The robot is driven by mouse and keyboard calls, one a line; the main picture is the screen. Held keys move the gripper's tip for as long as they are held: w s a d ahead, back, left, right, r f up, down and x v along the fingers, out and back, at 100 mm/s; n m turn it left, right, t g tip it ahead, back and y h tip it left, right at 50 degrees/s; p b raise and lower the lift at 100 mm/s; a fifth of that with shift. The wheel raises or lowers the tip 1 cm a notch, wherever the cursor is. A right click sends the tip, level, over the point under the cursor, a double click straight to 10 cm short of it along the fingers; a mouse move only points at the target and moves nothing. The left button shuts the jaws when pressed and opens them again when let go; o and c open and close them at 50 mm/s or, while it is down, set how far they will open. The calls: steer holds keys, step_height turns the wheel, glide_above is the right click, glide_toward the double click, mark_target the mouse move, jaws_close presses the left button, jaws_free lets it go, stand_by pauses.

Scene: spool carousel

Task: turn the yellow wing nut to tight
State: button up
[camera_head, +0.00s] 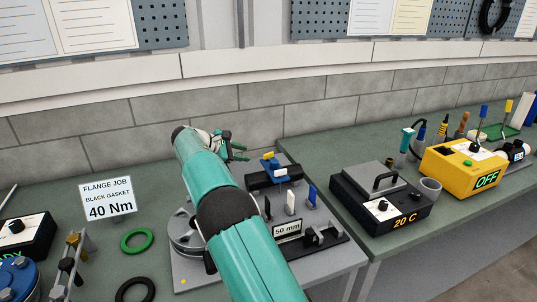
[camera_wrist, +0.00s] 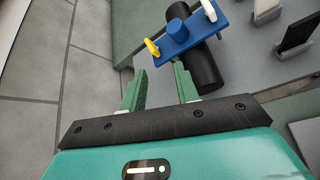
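The yellow wing nut (camera_wrist: 152,47) sits at the near left end of a blue clamp bar (camera_wrist: 178,38) in the wrist view. It also shows in the head view (camera_head: 268,155), on the far side of the clamp. A white wing nut (camera_wrist: 209,10) is at the bar's other end. The bar lies across a black cylinder (camera_wrist: 203,68). My gripper (camera_wrist: 161,84) is open and empty, its two green fingers apart just short of the yellow wing nut. In the head view my gripper (camera_head: 238,151) is left of the clamp, partly behind my arm.
Upright white (camera_head: 290,202) and blue (camera_head: 312,195) plates stand near the clamp, with a "50 mm" sign (camera_head: 287,228). A black box reading 20 C (camera_head: 380,205) is to the right. A green ring (camera_head: 137,241) lies on the bench to the left.

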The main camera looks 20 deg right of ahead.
mark_target(268, 156)
steer(key=w+d+f+n, duration=0.1)
steer(key=d+n, duration=0.1)
steer(key=d, duration=0.1)
steer(key=w+d+f+n, duration=0.1)
steer(key=d+f+n, duration=0.1)
steer(key=d, duration=0.2)
steer(key=w+d+f+n+t+h, duration=0.1)
steer(key=d+f+n, duration=0.1)
steer(key=d+n, duration=0.1)
steer(key=shift+w+d, duration=0.35)
steer(key=shift+d, duration=0.35)
steer(key=shift+r, duration=0.1)
steer(key=shift+c, duration=0.4)
jaws_close()
